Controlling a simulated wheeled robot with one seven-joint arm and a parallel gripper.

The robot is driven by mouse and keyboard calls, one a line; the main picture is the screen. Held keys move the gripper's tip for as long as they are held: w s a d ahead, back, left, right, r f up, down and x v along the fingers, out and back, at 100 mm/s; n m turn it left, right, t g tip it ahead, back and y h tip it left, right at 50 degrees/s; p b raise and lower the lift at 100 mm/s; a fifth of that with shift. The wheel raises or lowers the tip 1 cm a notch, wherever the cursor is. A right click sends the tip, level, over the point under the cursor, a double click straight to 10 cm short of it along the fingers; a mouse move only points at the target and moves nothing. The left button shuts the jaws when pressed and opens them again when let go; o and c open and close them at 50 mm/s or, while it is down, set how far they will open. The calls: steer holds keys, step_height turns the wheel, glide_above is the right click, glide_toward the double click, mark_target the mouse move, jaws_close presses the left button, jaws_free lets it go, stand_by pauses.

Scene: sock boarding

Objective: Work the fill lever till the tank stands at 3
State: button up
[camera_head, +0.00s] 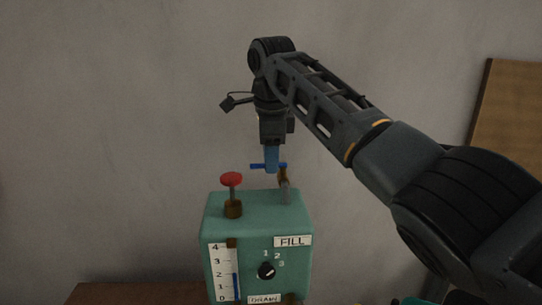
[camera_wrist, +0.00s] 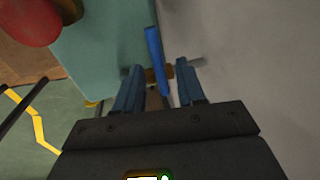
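A teal tank box (camera_head: 255,225) stands at the lower middle of the head view. A blue lever (camera_head: 260,165) sits on a brass-coloured valve with a grey pipe, at the box's top right above the FILL label (camera_head: 292,241). My gripper (camera_head: 272,160) points down just over the lever. In the wrist view the fingers are apart, and the blue lever (camera_wrist: 154,55) shows between and ahead of them. Contact cannot be told.
A red mushroom knob (camera_head: 231,179) stands on the box's top left, close to the lever. A black dial (camera_head: 266,270) numbered 1 to 3 is on the front, above a partly cut-off DRAIN label (camera_head: 264,299). A plain wall is behind; a brown board (camera_head: 510,110) leans at right.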

step_height(320, 180, up, 8)
steer(key=s+b, duration=0.1)
steer(key=shift+s+f+b, duration=0.2)
steer(key=shift+s+b, duration=0.05)
steer(key=shift+b, duration=0.1)
steer(key=shift+d, duration=0.1)
